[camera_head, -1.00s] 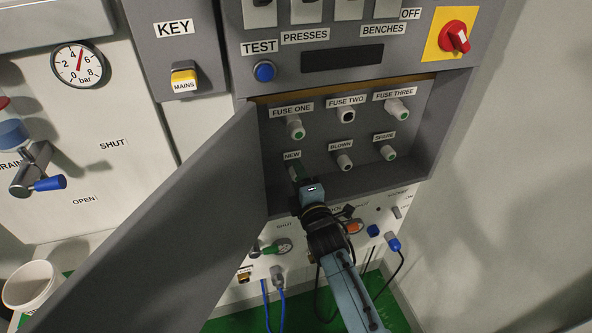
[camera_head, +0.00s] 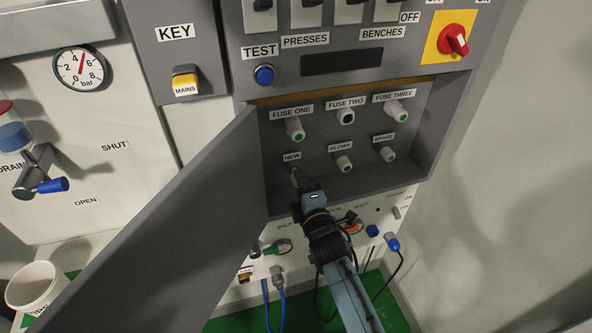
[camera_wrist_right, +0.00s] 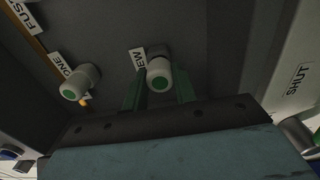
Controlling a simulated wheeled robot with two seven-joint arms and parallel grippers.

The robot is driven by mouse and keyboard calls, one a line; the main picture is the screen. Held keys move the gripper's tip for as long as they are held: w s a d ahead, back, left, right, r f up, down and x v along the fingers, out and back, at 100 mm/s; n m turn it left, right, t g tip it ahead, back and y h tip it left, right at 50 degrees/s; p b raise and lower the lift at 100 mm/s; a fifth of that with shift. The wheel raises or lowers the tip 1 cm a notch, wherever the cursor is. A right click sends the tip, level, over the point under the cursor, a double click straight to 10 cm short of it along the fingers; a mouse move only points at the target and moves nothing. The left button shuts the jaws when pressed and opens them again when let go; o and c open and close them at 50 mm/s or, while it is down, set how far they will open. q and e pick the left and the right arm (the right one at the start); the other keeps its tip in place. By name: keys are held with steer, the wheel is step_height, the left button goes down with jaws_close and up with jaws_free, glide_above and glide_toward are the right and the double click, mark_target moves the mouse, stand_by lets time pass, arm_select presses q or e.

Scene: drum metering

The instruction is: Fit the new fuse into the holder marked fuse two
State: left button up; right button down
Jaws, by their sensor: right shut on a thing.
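The new fuse (camera_wrist_right: 159,82) has a pale cap with a green end, just beside the NEW label in the right wrist view. My right gripper (camera_wrist_right: 160,92) is shut on it, one green finger on each side. In the head view my right gripper (camera_head: 297,178) is low at the left of the fuse recess, largely covering the fuse. I cannot tell how deep the fuse sits in its place. The fuse two holder (camera_head: 347,116) is in the upper row, middle, with a dark centre and no green end. My left gripper is not in view.
Green-ended fuses sit at fuse one (camera_head: 295,130), fuse three (camera_head: 395,112) and spare (camera_head: 388,154). The blown place (camera_head: 343,163) has a dark-centred cap. The open grey door (camera_head: 190,215) stands left of my right arm. The recess front is otherwise clear.

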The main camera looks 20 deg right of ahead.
steer(key=shift+s+d+p, duration=0.1)
steer(key=shift+s+p, duration=0.9)
steer(key=shift+s, duration=1.2)
steer(key=s+p, duration=0.1)
steer(key=s, duration=0.3)
steer(key=shift+p, duration=0.3)
steer(key=shift+d, duration=0.1)
